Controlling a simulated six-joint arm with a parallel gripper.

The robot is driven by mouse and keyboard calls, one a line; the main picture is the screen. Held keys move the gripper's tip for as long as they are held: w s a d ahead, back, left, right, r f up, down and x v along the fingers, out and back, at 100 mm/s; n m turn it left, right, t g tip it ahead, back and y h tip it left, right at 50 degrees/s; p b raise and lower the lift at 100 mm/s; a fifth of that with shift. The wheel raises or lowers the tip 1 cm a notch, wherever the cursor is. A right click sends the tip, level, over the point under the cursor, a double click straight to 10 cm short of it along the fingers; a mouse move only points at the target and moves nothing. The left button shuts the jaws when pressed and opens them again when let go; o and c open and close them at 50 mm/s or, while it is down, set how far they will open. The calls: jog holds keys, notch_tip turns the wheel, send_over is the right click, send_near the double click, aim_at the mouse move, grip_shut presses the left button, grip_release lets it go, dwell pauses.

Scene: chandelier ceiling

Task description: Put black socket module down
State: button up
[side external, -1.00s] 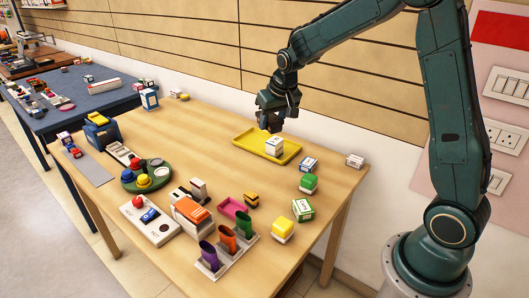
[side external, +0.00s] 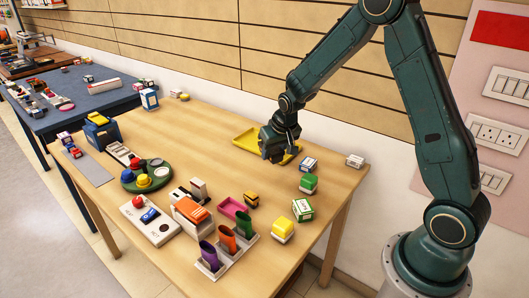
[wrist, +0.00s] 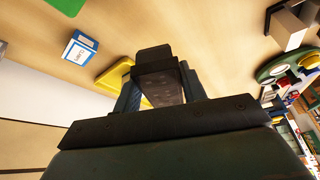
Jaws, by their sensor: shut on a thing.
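My gripper (side external: 279,148) is low over the yellow tray (side external: 248,135) in the side view. It hides the tray's middle. In the wrist view my gripper (wrist: 160,92) is shut on a dark block, the black socket module (wrist: 155,60), which sits between the two fingers. The yellow tray (wrist: 115,77) shows behind the fingers there. I cannot make out the module in the side view, nor tell whether it touches the tray.
A white box (side external: 355,160) is near the table's right edge. Colored cups (side external: 227,238) stand at the front. Bare wood lies left of the tray.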

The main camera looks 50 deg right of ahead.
send_over(271, 182)
jog(key=s, duration=0.1)
jog(key=f, duration=0.6)
jog(key=shift+s+a+f, duration=0.1)
jog(key=shift+s+a, duration=0.1)
jog(key=shift+a, duration=0.1)
jog(key=shift+f, duration=1.9)
jog(key=shift+f, duration=0.15)
jog(key=o, duration=1)
jog(key=shift+r, duration=0.2)
jog(key=shift+v, duration=5.95)
